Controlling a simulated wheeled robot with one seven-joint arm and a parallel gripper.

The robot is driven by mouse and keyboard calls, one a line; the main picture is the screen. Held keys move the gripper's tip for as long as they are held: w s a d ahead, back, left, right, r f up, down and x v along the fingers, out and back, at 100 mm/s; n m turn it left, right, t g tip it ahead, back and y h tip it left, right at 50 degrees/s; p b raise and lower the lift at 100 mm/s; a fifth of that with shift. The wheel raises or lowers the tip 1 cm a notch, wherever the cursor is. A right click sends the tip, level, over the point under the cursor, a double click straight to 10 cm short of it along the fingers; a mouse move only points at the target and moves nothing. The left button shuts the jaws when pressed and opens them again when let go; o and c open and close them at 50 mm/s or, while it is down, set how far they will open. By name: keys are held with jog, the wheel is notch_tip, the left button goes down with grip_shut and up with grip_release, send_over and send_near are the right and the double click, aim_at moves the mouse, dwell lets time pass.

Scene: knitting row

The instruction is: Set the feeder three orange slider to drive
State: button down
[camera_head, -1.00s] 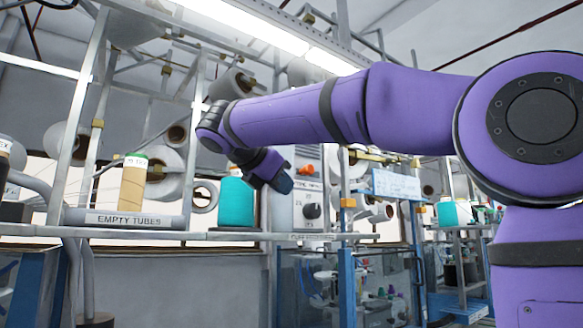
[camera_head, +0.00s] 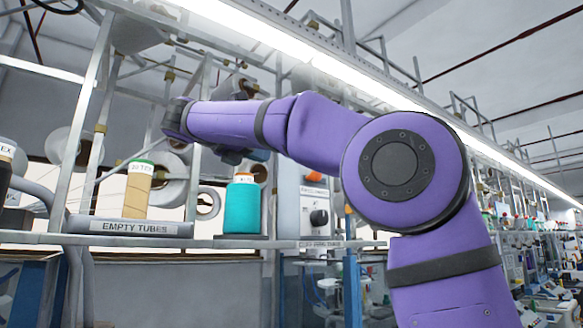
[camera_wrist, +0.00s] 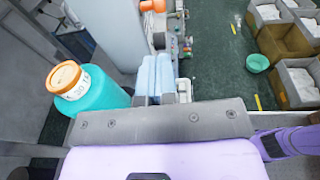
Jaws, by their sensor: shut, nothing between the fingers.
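A pale control panel (camera_head: 311,212) stands on the shelf behind my arm. It carries an orange control (camera_head: 312,178) near its top, with a label below too small to read. I cannot tell the orange control's setting, or which feeder it belongs to. A black knob (camera_head: 319,217) sits lower on the panel. My gripper (camera_head: 260,155) is left of the panel and partly hidden by my arm. In the wrist view, its blue fingers (camera_wrist: 155,74) are shut with nothing between them. Orange parts (camera_wrist: 153,5) show beyond them at the top, apart from the fingers.
A teal yarn cone (camera_head: 242,207) with an orange-rimmed top stands on the shelf, left of the panel and close beside my gripper. A tan tube (camera_head: 137,190) stands by the EMPTY TUBES rail (camera_head: 128,227). Crates (camera_wrist: 285,45) line the floor at right.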

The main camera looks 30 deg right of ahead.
jog(key=w+d+f, duration=0.1)
jog(key=d+f, duration=0.1)
jog(key=d, duration=1.1)
jog(key=shift+w+d, duration=0.2)
jog(key=shift+d, duration=0.1)
jog(key=shift+d, duration=1.5)
jog(key=shift+a, duration=0.1)
